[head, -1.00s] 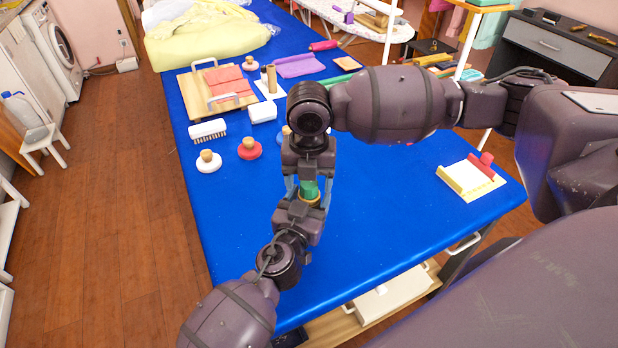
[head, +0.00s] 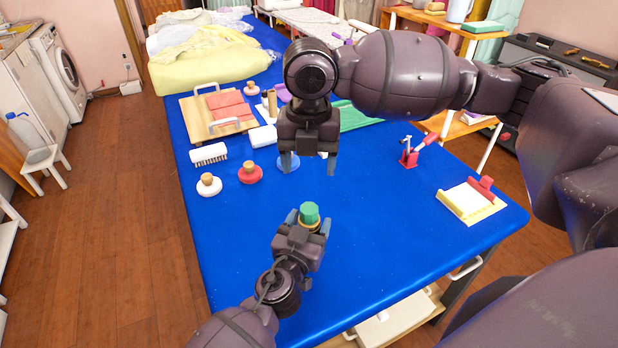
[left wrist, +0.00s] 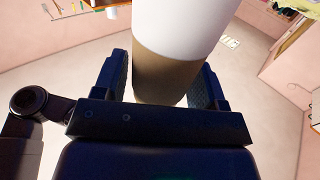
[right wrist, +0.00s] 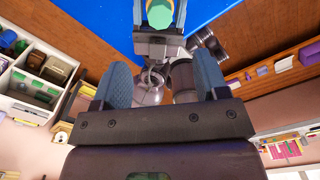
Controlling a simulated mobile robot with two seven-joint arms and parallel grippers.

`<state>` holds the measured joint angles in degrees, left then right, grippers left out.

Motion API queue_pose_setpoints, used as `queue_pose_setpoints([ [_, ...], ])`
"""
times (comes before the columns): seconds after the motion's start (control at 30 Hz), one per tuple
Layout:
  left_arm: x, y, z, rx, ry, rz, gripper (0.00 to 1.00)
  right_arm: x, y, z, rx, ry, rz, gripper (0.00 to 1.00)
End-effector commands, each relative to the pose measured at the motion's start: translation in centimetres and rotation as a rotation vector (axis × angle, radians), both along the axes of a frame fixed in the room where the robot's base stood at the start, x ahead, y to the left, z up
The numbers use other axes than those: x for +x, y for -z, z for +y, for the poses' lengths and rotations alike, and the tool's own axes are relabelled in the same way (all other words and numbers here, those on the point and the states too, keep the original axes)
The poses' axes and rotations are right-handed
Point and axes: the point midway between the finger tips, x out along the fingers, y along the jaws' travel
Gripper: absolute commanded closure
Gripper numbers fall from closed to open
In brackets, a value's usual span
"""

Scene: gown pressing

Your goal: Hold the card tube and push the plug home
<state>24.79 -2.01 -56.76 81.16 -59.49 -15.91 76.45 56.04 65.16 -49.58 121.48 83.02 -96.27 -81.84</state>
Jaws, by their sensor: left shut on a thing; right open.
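My left gripper (head: 308,224) is shut on the card tube, low over the front part of the blue table. In the left wrist view the tube (left wrist: 165,80) stands between the fingers, brown below and white above. The green plug (head: 309,212) sits at the tube's upper end, with its green top standing above a tan rim. How deep it sits inside is hidden. My right gripper (head: 309,165) is open and empty, apart from the plug and beyond it in the head view. The plug also shows at the top of the right wrist view (right wrist: 160,13).
The blue table (head: 390,240) is clear around the left gripper. Red and white round pieces with wooden knobs (head: 250,172) and a brush (head: 209,153) lie left. A red clamp-like tool (head: 410,155) and a cream block with a red part (head: 472,200) lie right.

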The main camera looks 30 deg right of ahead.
Motion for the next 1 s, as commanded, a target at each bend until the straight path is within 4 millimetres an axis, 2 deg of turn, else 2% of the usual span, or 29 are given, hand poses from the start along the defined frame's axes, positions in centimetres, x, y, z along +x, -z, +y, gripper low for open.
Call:
queue_pose_setpoints([
  [0.13, 0.0, 0.01, 0.0, 0.0, 0.0, 0.0, 0.58, -0.02, -0.93, 0.01, 0.001, 0.0, -0.001, 0.33],
  [0.47, 0.0, 0.01, 0.0, 0.0, 0.0, 0.0, 0.58, -0.02, -1.09, -0.01, 0.001, 0.0, 0.001, 0.33],
  [0.5, 0.0, -0.02, -0.01, -0.001, 0.0, -0.001, 0.29, -0.02, -1.08, 0.0, 0.001, 0.0, 0.001, 0.33],
  [0.67, 0.01, -0.02, -0.01, 0.0, 0.0, 0.0, 0.05, -0.01, -1.08, 0.0, 0.001, 0.0, 0.001, 0.33],
  [1.0, -0.16, 0.06, 0.22, 0.001, 0.0, 0.001, 0.05, -0.01, -1.07, 0.0, 0.001, 0.0, 0.001, 0.33],
])
